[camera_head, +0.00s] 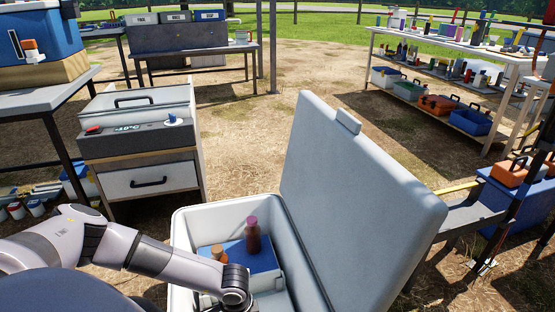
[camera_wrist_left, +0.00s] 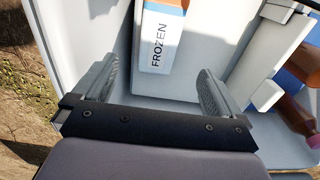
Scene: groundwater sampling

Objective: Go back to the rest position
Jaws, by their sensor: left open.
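My left arm comes in from the left in the head view and ends over the near part of an open white cooler (camera_head: 190,228). The fingers are not clear there. In the left wrist view my left gripper (camera_wrist_left: 157,66) is open inside or just over the cooler, with nothing between its fingers. A white item marked FROZEN (camera_wrist_left: 158,50) with an orange part lies beyond the fingertips. My right gripper is not in view.
The cooler's raised lid (camera_head: 350,190) stands just right of my left arm. A grey drawer cabinet (camera_head: 140,150) stands behind the arm. Tables line the back left, and a shelf table (camera_head: 450,45) with bottles and bins is at the right. Bare ground lies between.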

